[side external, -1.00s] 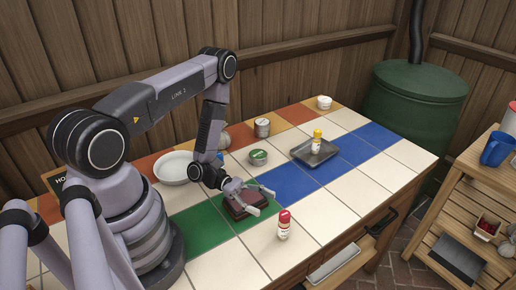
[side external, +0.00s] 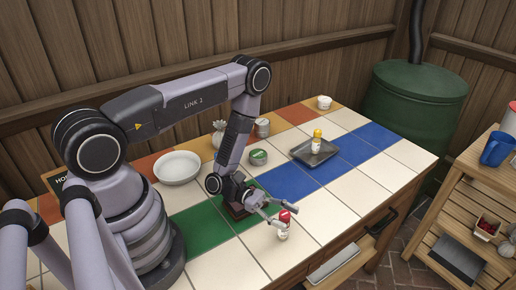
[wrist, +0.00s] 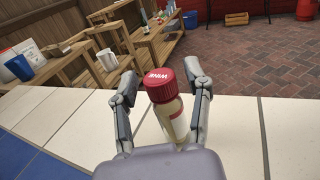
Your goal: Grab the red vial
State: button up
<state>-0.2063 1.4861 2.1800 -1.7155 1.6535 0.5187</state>
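The red vial is a small clear bottle with a red cap (wrist: 161,79) and a pale label. It stands upright on white tiles near the table's front edge, and its red cap also shows in the side external view (side external: 285,215). My gripper (wrist: 163,92) is open, with one finger on each side of the vial. Gaps show between the vial and both fingers in the wrist view. In the side external view my gripper (side external: 281,217) partly covers the vial. The vial's base is hidden behind my gripper body in the wrist view.
A dark brown block (side external: 236,211) lies on the green tiles behind my gripper. A grey tray (side external: 301,153) holds a yellow-capped bottle (side external: 317,139). A white bowl (side external: 177,167) and a green-topped tin (side external: 258,157) stand farther back. White tiles right of the vial are clear.

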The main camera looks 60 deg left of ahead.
grip_shut()
jog(key=shift+r, duration=0.1)
